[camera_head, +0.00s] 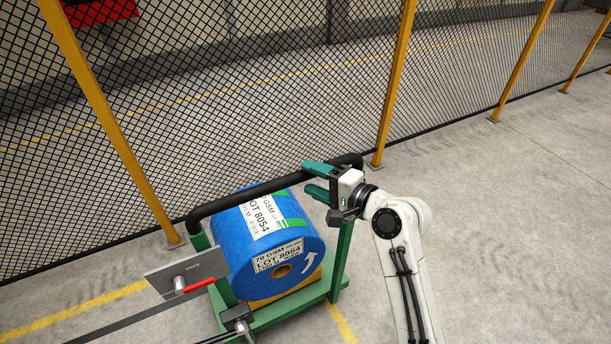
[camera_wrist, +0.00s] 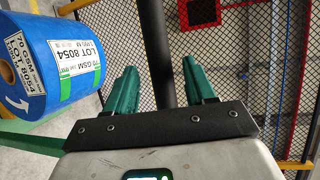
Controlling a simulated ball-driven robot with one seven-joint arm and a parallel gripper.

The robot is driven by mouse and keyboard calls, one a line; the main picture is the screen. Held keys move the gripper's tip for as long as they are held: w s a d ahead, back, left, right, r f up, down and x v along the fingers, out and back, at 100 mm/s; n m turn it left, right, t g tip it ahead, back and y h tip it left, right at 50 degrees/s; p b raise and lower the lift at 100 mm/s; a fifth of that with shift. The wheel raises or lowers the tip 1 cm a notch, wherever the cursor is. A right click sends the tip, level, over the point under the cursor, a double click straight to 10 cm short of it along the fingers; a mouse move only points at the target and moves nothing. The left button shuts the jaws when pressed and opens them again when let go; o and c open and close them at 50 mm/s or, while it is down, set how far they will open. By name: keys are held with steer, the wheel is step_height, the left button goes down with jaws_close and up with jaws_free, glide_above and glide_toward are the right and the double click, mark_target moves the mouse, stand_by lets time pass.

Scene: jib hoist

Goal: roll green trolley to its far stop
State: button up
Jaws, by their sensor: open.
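The green trolley (camera_head: 341,264) stands on the floor by the mesh fence, left of my arm. Its black push bar (camera_head: 250,191) runs across the top between green uprights; it also shows in the wrist view (camera_wrist: 155,45). A blue roll (camera_head: 240,251) labelled LOT 8054 sits on the trolley, and shows at left in the wrist view (camera_wrist: 48,65). My gripper (camera_head: 306,179) is at the bar's right part, with its teal fingers open on either side of the bar. In the wrist view the bar runs between the fingers (camera_wrist: 160,66). Contact cannot be told. No stop is clearly visible.
A mesh fence (camera_head: 260,80) with yellow posts (camera_head: 397,75) runs close behind the trolley. A grey plate (camera_head: 187,272) with a red grip (camera_head: 200,285) and dark bars stand at lower left. A yellow line marks the floor. Floor at right (camera_head: 510,240) is clear.

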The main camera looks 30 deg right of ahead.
steer(key=v, duration=0.7)
steer(key=shift+s+d+b, duration=0.15)
steer(key=shift+b, duration=0.3)
steer(key=s+a+f+n+g+h, duration=0.25)
steer(key=s+f+n+g, duration=0.45)
steer(key=s+f, duration=0.65)
steer(key=s+d+f+n+g+h, duration=0.1)
steer(key=s+f+n+g+h, duration=0.1)
steer(key=s, duration=0.5)
steer(key=s+d+f+n+g+h, duration=0.1)
steer(key=s+f+n+g+h, duration=0.1)
steer(key=s+f+n+g, duration=0.2)
steer(key=s+f, duration=0.1)
steer(key=s, duration=0.2)
steer(key=shift+s+f+n+g, duration=0.3)
steer(key=shift+s+n+g, duration=0.05)
steer(key=shift+n+g, duration=0.05)
steer(key=shift+c, duration=0.4)
